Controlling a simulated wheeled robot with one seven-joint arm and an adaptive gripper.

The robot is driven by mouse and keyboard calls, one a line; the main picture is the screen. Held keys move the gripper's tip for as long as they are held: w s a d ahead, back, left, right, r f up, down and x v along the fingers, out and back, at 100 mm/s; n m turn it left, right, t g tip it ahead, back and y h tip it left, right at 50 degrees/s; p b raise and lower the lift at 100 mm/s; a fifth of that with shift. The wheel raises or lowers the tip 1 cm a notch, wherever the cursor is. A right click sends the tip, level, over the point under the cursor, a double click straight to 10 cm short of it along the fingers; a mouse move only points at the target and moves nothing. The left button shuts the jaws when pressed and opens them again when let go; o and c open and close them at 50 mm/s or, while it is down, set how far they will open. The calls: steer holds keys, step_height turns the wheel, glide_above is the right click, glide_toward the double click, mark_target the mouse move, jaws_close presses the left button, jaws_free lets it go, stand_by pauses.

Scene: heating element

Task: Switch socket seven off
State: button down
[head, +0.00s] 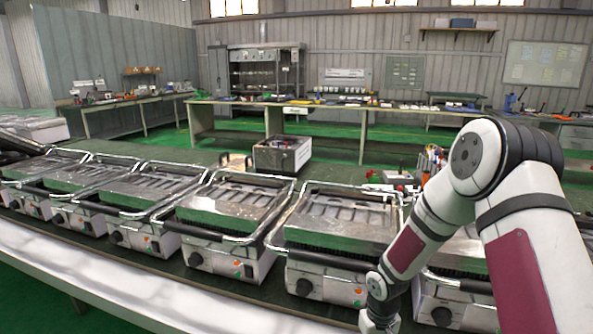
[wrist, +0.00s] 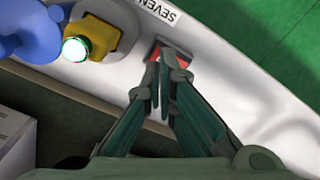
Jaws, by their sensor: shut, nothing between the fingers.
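In the wrist view a white socket strip (wrist: 225,82) runs diagonally and carries a printed label SEVEN (wrist: 158,11). Just below that label is a socket switch (wrist: 172,54) in a dark frame, with red showing at its sides. My gripper (wrist: 165,78) is shut and empty, with its fingertips over the lower part of the switch. The fingers hide much of it, so I cannot tell its rocker position or whether they touch it. In the head view my arm reaches the bottom edge; the gripper and strip do not show there.
Beside the switch, a yellow plug (wrist: 97,38) with a glowing green light (wrist: 75,49) sits in a socket, with a blue plug (wrist: 28,28) further left. In the head view several contact grills (head: 230,207) line the table; a metal box (head: 282,154) stands behind them.

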steer(key=shift+f+b, duration=0.85)
steer(key=shift+f, duration=0.45)
stand_by(0.7)
steer(key=shift+r, duration=0.2)
steer(key=shift+r+p, duration=2.25)
steer(key=shift+r, duration=1.1)
